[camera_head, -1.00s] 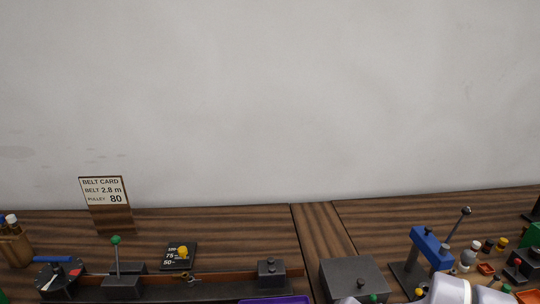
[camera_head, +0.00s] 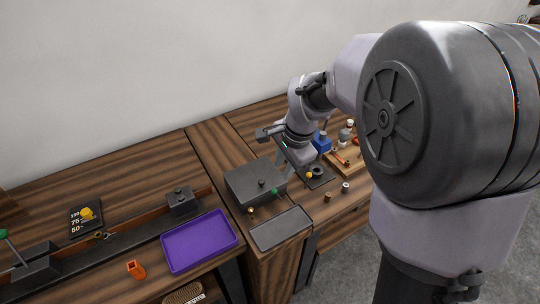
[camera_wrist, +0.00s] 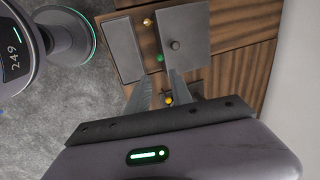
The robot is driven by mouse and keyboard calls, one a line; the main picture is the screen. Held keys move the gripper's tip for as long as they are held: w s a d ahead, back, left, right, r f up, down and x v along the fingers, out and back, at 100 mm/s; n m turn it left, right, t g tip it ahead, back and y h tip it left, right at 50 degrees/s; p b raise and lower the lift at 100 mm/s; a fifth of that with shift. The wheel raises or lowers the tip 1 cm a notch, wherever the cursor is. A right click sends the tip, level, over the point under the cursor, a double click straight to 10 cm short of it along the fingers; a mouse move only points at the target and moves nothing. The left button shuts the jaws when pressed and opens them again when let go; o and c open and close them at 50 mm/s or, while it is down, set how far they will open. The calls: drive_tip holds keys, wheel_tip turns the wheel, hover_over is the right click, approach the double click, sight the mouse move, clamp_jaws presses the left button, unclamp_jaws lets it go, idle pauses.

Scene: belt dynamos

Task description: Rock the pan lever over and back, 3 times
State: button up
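In the wrist view the green knob (camera_wrist: 158,58) shows just past the fingertips, between the box (camera_wrist: 190,38) and the pan (camera_wrist: 123,48). My gripper (camera_wrist: 158,76) is open and empty, its fingers apart. In the head view my wrist is right of the box, its fingers partly hidden.
A purple tray (camera_head: 200,240), an orange piece (camera_head: 136,268) and another green-knobbed lever (camera_head: 3,234) are to the left. A blue device (camera_head: 321,142) stands behind my wrist.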

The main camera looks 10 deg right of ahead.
sight(275, 190)
drive_tip(key=b+x, duration=0.3)
drive_tip(key=x, duration=1.1)
drive_tip(key=shift+b, duration=0.4)
clamp_jaws()
drive_tip(key=shift+r, duration=0.1)
